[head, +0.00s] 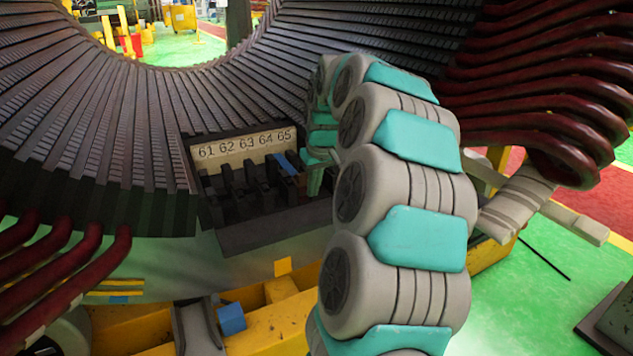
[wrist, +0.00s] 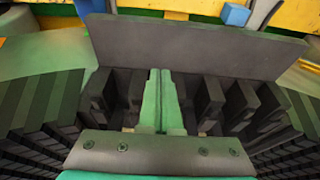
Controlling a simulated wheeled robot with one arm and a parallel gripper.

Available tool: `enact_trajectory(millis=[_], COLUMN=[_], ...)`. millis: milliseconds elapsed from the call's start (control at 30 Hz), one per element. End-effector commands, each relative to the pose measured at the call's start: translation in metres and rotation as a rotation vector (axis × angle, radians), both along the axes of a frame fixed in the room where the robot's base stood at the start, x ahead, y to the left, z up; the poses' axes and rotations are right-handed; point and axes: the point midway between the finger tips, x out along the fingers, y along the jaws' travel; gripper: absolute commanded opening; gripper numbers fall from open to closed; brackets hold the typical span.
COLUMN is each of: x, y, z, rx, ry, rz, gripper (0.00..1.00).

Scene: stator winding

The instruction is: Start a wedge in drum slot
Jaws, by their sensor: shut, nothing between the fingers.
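The dark stator drum (head: 150,120) curves across the head view. In its lower opening is a label plate (head: 245,146) numbered 61 to 65, above a row of dark slots with block-like teeth (head: 240,185). A blue strip (head: 287,163), perhaps a wedge, lies below numbers 64 and 65, just left of my gripper (head: 314,178). In the wrist view the two green fingers of my gripper (wrist: 160,78) are pressed together between dark teeth (wrist: 210,100), with nothing seen between them. Whether the fingertips touch the teeth cannot be told.
A dark flat plate (wrist: 195,45) stands beyond the teeth. A blue block (head: 231,318) rests by the yellow frame (head: 275,325) below. Dark red coils (head: 60,280) curve at left and more (head: 550,90) at upper right.

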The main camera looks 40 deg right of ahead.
Motion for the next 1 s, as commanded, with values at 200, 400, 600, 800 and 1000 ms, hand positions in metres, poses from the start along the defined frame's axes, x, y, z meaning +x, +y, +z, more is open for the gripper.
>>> enact_trajectory(millis=[200, 400, 600, 800, 1000], x=[0.021, 0.029, 0.029, 0.034, 0.049], y=[-0.005, -0.006, -0.006, -0.008, -0.011], z=[0.001, 0.0, 0.0, 0.001, 0.002], rx=[0.0, 0.001, 0.001, 0.001, -0.002], ry=[0.001, 0.002, 0.001, 0.0, -0.004], rz=[0.0, 0.001, 0.001, 0.001, 0.001], gripper=[0.0, 0.0, 0.0, 0.0, 0.0])
